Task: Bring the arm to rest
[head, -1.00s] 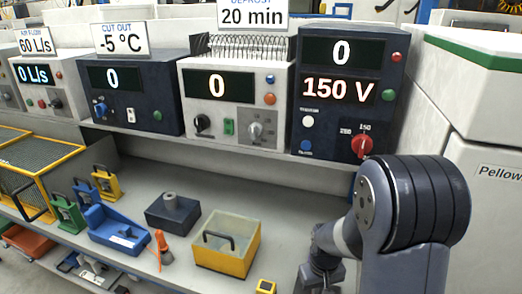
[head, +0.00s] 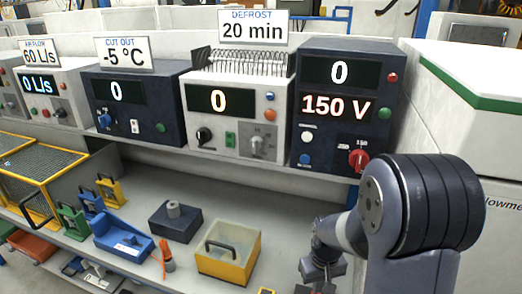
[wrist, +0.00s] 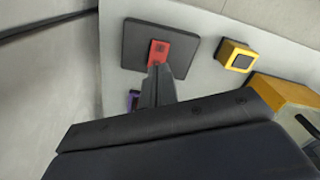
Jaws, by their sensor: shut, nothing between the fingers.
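My arm reaches in from the lower right of the head view, bent at a large dark joint. My gripper (head: 318,282) hangs low over the right part of the lower shelf, partly cut off by the picture's bottom edge. In the wrist view my gripper (wrist: 157,78) shows as closed dark fingers with nothing held. Their tips appear in front of a red block (wrist: 159,51) on a dark square pad (wrist: 130,45). I cannot tell from this angle whether they touch it.
A yellow box with a handle (head: 240,268) stands left of my gripper. A small yellow block (wrist: 237,56) lies near the pad. Instruments, including a 150 V unit (head: 345,75), line the upper shelf. A white cabinet (head: 490,140) stands at the right.

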